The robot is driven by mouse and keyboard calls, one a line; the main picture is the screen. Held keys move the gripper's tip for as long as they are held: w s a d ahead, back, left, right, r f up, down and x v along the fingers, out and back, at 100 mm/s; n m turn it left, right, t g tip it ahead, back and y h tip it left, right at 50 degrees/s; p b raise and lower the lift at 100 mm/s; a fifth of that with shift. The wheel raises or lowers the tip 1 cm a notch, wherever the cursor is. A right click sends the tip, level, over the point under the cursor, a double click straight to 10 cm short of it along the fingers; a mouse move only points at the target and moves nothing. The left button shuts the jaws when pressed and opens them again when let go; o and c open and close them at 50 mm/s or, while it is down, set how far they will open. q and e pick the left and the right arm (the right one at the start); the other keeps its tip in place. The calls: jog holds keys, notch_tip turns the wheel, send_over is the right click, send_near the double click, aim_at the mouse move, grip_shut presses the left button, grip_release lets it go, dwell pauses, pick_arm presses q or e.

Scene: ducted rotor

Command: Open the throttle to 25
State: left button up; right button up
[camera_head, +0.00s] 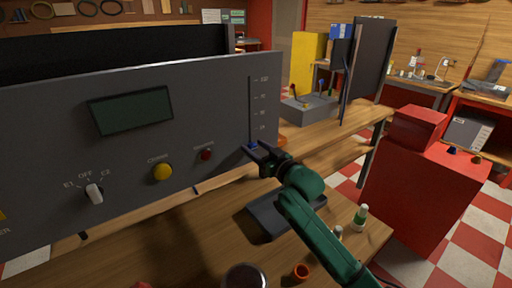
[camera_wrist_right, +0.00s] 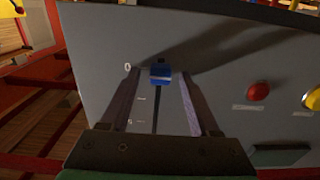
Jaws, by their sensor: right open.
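The throttle is a slider with a blue knob (camera_head: 252,146) in a vertical slot on the grey control panel (camera_head: 205,110). The knob sits at the low end of the slot, below the scale marks. In the right wrist view the blue knob (camera_wrist_right: 160,72) is level with the 0 mark, and the slot runs away below it in the picture. My right gripper (camera_head: 260,149) is at the knob. It is open, with one finger on each side of the knob; contact cannot be told. My left gripper is not in view.
The panel also has a dark display (camera_head: 130,111), a rotary switch (camera_head: 94,193), a yellow button (camera_head: 162,172) and a red button (camera_head: 205,155). A small bottle (camera_head: 360,216) and an orange cup (camera_head: 301,272) stand on the wooden table near my right arm.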

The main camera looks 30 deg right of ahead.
jog(key=shift+s, duration=0.1)
grip_shut()
dwell(1.2)
